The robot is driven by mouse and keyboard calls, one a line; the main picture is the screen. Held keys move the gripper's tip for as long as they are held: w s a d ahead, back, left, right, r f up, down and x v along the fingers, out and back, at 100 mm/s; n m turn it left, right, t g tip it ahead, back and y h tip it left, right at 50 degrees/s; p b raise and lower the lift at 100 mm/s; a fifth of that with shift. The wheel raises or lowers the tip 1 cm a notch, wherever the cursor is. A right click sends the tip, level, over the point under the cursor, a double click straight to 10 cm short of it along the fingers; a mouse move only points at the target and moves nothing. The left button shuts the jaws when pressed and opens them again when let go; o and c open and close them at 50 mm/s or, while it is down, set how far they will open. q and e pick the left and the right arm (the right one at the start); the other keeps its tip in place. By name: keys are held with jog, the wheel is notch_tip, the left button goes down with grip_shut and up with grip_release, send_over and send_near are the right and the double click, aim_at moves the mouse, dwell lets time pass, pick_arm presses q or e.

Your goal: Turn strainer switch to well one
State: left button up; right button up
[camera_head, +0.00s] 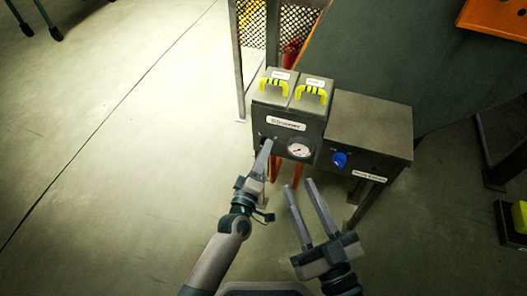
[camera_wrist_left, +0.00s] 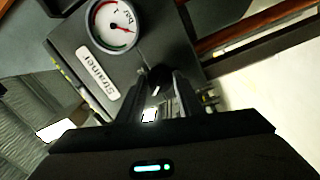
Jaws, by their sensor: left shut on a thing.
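The grey strainer unit (camera_head: 280,140) stands in the middle of the head view, with a "Strainer" label and a round gauge (camera_head: 299,148) on its front. My left gripper (camera_head: 267,146) reaches the front face left of the gauge. In the left wrist view my left gripper (camera_wrist_left: 164,85) is shut on the small dark strainer switch (camera_wrist_left: 155,90), which has a white mark. The fingers mostly cover the switch, so its exact setting cannot be told. The gauge (camera_wrist_left: 116,25) shows there too. My right gripper (camera_head: 301,186) is open and empty, below the unit.
Two yellow handles (camera_head: 273,84) (camera_head: 312,92) sit on top of the unit. A grey box (camera_head: 372,130) with a blue knob (camera_head: 339,159) adjoins it at right. A mesh frame (camera_head: 241,60) stands behind.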

pick_arm(q)
jog(key=shift+n, duration=0.8)
pick_arm(e)
jog(key=shift+w+f, duration=0.1)
jog(key=shift+f, duration=0.1)
pick_arm(q)
jog(key=o, duration=1)
jog(key=shift+o, duration=0.2)
jog(key=p+v, duration=0.1)
jog(key=v, duration=1.6)
jog(key=shift+s, duration=0.25)
pick_arm(e)
jog(key=f+g, duration=0.1)
jog(key=f, duration=0.1)
jog(key=f+g+h, duration=0.1)
jog(key=f, duration=0.1)
jog(key=shift+w+d+g, duration=0.3)
jog(key=shift+w, duration=0.1)
pick_arm(q)
jog(key=shift+d+r, duration=0.1)
jog(key=shift+r, duration=0.05)
pick_arm(e)
jog(key=shift+f, duration=0.1)
